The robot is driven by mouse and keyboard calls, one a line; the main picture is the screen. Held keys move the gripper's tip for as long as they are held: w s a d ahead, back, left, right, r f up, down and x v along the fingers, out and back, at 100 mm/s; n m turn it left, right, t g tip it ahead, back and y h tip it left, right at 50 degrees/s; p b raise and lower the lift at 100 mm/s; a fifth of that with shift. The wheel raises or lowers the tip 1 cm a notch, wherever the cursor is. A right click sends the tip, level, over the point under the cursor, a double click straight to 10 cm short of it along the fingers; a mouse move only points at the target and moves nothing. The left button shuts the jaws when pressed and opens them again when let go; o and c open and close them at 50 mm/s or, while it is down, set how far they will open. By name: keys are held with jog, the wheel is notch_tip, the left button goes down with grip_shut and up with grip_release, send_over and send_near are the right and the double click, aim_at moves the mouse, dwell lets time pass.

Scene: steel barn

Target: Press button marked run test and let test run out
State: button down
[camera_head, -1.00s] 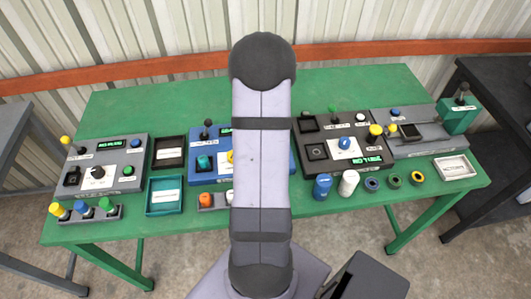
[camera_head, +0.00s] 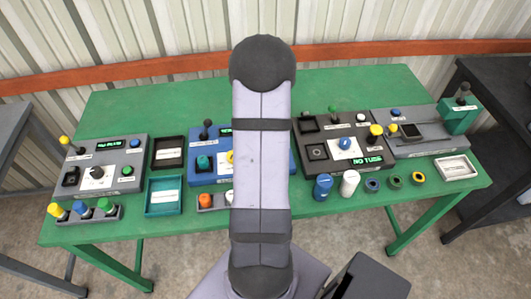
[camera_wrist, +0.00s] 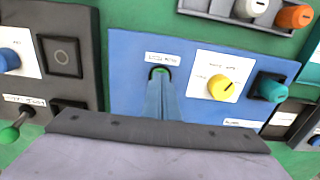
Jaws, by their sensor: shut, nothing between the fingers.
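The blue control box (camera_head: 254,142) stands mid-table, partly hidden behind my arm in the head view. In the wrist view its blue face (camera_wrist: 128,62) shows a small green round part in a dark ring (camera_wrist: 159,71), beside a white label (camera_wrist: 163,58) too blurred to read surely. My gripper (camera_wrist: 160,82) is shut and empty, its fingertips at this green part. They overlap it in the picture; I cannot tell whether they press it. A yellow knob (camera_wrist: 222,88) and a teal control (camera_wrist: 270,87) sit to the right. The head view hides my gripper.
A grey box (camera_head: 104,160) stands left and a black box (camera_head: 345,150) right, both with lit green displays. Trays, including a teal one (camera_head: 164,196), and loose cylinders (camera_head: 323,186) lie around. A black-handled lever (camera_head: 207,129) rises from the blue box.

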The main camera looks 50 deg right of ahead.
notch_tip(320, 180, up, 8)
jog(key=p, duration=0.6)
jog(key=shift+f, duration=0.25)
dwell(0.8)
jog(key=s+a+f+m+g+y, duration=0.1)
jog(key=s+a, duration=0.2)
jog(key=a, duration=0.3)
jog(key=s+a+f+g+y, duration=0.1)
jog(key=s+a+f, duration=0.1)
jog(key=s+a, duration=0.3)
jog(key=w+a+r+n, duration=0.2)
jog(key=a+n, duration=0.1)
jog(key=a, duration=0.4)
jog(key=w+a+r+n+t+h, duration=0.1)
jog(key=a+r+n, duration=0.1)
jog(key=a, duration=0.6)
jog(key=w+a+r+n+t+h+b, duration=0.1)
jog(key=w+a+r+n, duration=0.1)
jog(key=a+n, duration=0.3)
jog(key=a+r, duration=0.1)
jog(key=a, duration=0.2)
jog(key=shift+w, duration=0.3)
